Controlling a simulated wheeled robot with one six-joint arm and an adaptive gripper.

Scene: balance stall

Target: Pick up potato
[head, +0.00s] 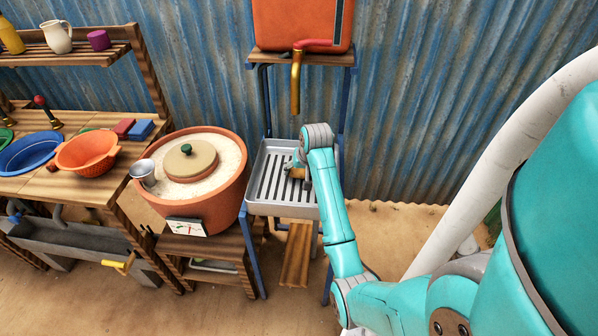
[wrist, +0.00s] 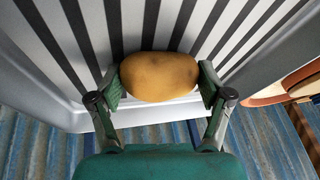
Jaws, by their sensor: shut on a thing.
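The potato (wrist: 160,76) is brown-yellow and sits between the two fingers of my gripper (wrist: 161,86) in the wrist view. The fingers press on its left and right ends, so my gripper is shut on it. It is over the slotted metal drain tray (head: 268,208); I cannot tell whether it still touches the slats. In the head view, the potato (head: 294,172) is a small brown patch, partly hidden by my arm.
Left of the tray stands a large clay pot (head: 222,205) with a lid and a metal cup (head: 145,172). Farther left is a bench with an orange colander (head: 88,155) and a blue bowl (head: 30,155).

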